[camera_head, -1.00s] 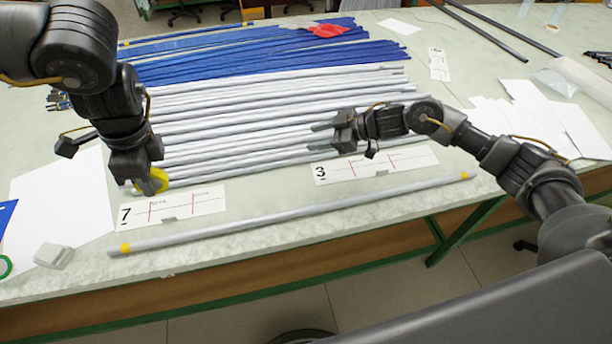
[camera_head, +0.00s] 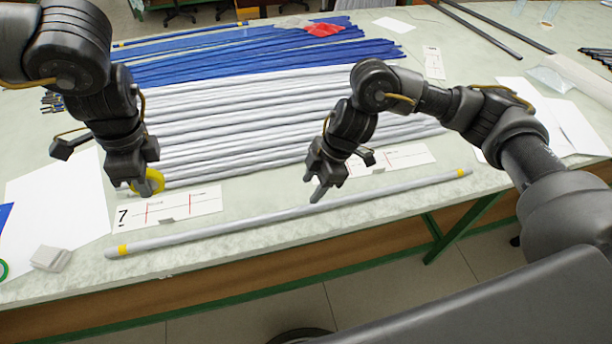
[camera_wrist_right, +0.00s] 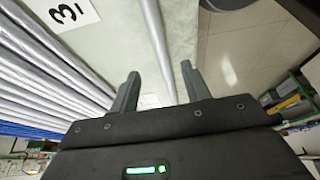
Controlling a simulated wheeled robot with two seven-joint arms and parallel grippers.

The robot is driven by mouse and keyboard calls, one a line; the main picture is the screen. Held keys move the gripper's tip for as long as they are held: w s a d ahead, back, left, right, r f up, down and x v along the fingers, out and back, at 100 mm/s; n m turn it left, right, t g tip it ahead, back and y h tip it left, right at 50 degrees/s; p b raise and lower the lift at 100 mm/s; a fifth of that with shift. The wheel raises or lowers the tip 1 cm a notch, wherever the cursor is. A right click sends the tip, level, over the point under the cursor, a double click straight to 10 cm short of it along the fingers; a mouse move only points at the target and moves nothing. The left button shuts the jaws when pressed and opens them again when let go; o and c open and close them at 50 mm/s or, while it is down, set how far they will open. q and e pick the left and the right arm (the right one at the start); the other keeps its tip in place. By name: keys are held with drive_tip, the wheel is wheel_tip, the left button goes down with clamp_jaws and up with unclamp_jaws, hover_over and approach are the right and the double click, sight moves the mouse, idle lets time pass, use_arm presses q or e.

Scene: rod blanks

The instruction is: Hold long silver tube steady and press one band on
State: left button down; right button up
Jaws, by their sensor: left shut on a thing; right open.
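A long silver tube (camera_head: 250,217) lies along the table's front edge, with a yellow band (camera_head: 123,250) near its left end and another yellow mark (camera_head: 461,173) near its right end. My left gripper (camera_head: 138,190) is shut on a yellow ring-shaped roll (camera_head: 151,182), above the table behind the tube's left end. My right gripper (camera_head: 318,192) is open and empty, pointing down just above and behind the middle of the tube. In the right wrist view the tube (camera_wrist_right: 158,45) runs between the open fingers (camera_wrist_right: 160,90). I cannot tell whether they touch it.
Several silver tubes (camera_head: 220,130) and blue tubes (camera_head: 260,55) lie behind. A card marked 7 (camera_head: 170,207) and a card marked 3 (camera_wrist_right: 64,12) lie on the table. White sheets (camera_head: 55,195) and a small pale block (camera_head: 50,258) are at left.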

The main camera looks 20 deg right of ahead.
sight(297, 209)
drive_tip(key=x, duration=0.9)
drive_tip(key=shift+a+f, duration=0.15)
drive_tip(key=shift+f, duration=0.15)
clamp_jaws()
